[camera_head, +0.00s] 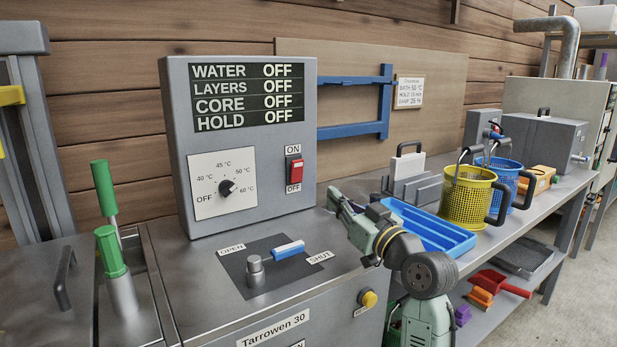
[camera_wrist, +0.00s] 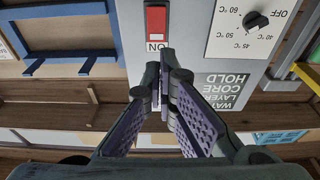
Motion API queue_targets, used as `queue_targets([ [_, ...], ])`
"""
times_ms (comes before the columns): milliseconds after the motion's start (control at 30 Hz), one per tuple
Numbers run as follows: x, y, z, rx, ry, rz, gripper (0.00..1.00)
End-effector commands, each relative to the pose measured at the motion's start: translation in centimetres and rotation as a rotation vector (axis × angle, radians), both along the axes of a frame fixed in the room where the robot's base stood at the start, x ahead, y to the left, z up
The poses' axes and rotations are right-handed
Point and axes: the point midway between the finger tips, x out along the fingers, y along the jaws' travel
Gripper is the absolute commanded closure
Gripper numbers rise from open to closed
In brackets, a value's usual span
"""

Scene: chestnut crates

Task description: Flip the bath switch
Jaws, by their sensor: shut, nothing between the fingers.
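The bath switch (camera_head: 295,171) is a red rocker in a dark frame on the grey control box (camera_head: 247,222), with an ON label above it and an OFF label below. The display (camera_head: 248,97) reads OFF for water, layers, core and hold. My gripper (camera_head: 334,196) is right of the switch and a little lower in the head view. In the wrist view, which is upside down, my gripper (camera_wrist: 166,58) is shut and empty, its tips close to the ON label by the red switch (camera_wrist: 157,20). I cannot tell any contact.
A temperature dial (camera_head: 226,187) is left of the switch. Below the box is a plate with a blue-handled OPEN/SHUT lever (camera_head: 288,250). A blue tray (camera_head: 430,228) and yellow basket (camera_head: 467,197) stand right of my arm. A blue bracket (camera_head: 350,131) is on the wall behind.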

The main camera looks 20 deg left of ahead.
Motion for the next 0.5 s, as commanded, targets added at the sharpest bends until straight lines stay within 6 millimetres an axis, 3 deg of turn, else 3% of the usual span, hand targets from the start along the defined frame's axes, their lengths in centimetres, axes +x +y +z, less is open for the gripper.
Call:
queue_targets([
  [167, 1.0, 1.5, 0.5, -0.001, 0.001, 0.003, 1.00],
  [500, 5.4, 7.1, 1.9, -0.001, 0.001, 0.003, 1.00],
])
